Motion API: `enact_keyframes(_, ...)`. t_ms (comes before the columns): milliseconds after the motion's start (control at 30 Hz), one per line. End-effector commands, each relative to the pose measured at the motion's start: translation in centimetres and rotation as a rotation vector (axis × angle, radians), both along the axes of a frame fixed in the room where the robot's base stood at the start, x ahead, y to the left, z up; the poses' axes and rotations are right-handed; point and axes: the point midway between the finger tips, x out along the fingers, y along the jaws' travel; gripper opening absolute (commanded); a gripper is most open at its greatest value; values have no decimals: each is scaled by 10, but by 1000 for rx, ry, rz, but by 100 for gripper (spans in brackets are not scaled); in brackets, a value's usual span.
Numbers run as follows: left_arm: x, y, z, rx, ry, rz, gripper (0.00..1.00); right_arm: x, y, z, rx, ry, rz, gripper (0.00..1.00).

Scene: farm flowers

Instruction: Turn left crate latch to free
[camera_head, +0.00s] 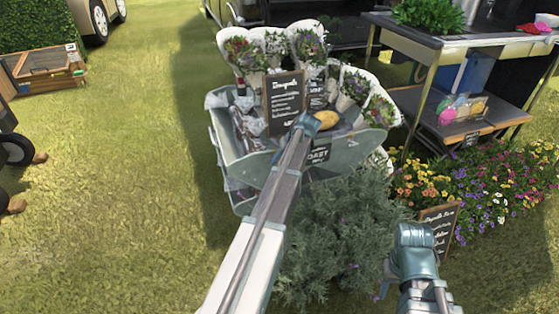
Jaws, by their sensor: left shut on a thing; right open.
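My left arm reaches up across the crate's front. My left gripper (312,122) is at the crate's upper rim, shut on a small yellow-orange piece (326,119), which looks like the crate latch. The fingers are too small to see clearly, and I cannot tell how far the latch is turned. My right gripper (415,236) is open and apart from the crate, low at the right over the plants.
A chalkboard sign (284,100) stands at the crate behind my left gripper. A leafy bush (335,230) fills the space below the crate.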

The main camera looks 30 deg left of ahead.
Motion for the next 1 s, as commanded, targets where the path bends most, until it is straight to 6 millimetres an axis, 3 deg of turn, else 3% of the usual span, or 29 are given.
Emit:
enact_keyframes(500, -4, 2, 0, -217, -253, 2, 0, 0, 0, 12, 0, 0, 3, 50)
enact_keyframes(833, -3, 2, 0, -228, -265, 0, 0, 0, 0, 12, 0, 0, 3, 50)
enact_keyframes(867, -3, 2, 0, -228, -265, 0, 36, 0, 0, 12, 0, 0, 3, 50)
enact_keyframes(933, -3, 2, 0, -227, -264, 0, 48, 0, 0, 12, 0, 0, 3, 50)
enact_keyframes(1000, -3, 2, 0, -227, -264, 0, 51, 0, 0, 12, 0, 0, 3, 50)
